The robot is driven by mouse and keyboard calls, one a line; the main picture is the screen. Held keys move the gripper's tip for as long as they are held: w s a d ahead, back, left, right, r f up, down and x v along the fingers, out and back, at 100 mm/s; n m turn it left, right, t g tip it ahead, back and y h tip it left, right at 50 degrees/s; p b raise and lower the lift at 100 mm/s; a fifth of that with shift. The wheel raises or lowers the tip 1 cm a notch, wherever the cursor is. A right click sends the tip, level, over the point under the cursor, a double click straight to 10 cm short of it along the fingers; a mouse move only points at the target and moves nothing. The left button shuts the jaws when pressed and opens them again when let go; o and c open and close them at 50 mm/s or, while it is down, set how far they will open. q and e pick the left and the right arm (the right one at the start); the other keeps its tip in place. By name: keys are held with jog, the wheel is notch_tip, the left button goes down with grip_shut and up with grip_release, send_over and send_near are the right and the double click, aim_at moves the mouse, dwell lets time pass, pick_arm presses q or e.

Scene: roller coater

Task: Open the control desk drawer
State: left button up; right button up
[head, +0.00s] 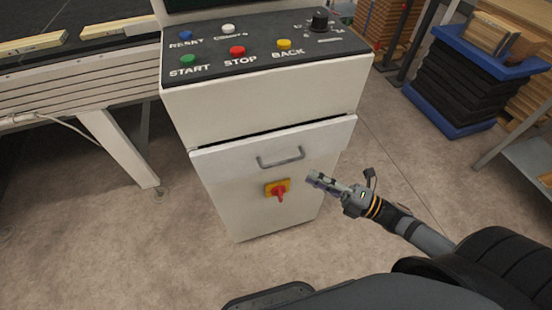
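The control desk (260,108) is a white cabinet with a dark sloped button panel on top. My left gripper is not in view.
A red and yellow rotary switch (279,189) sits below the handle, left of my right gripper. A conveyor (80,85) with wooden pieces stands at left. Blue and black stacked trays (462,90) stand at right. The floor (140,240) before the desk is clear.

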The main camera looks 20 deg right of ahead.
aim_at(282, 163)
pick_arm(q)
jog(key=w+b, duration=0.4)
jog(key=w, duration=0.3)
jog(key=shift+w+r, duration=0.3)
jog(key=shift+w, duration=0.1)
pick_arm(e)
jog(key=shift+x, duration=5.2)
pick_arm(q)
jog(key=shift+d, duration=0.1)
pick_arm(e)
grip_shut()
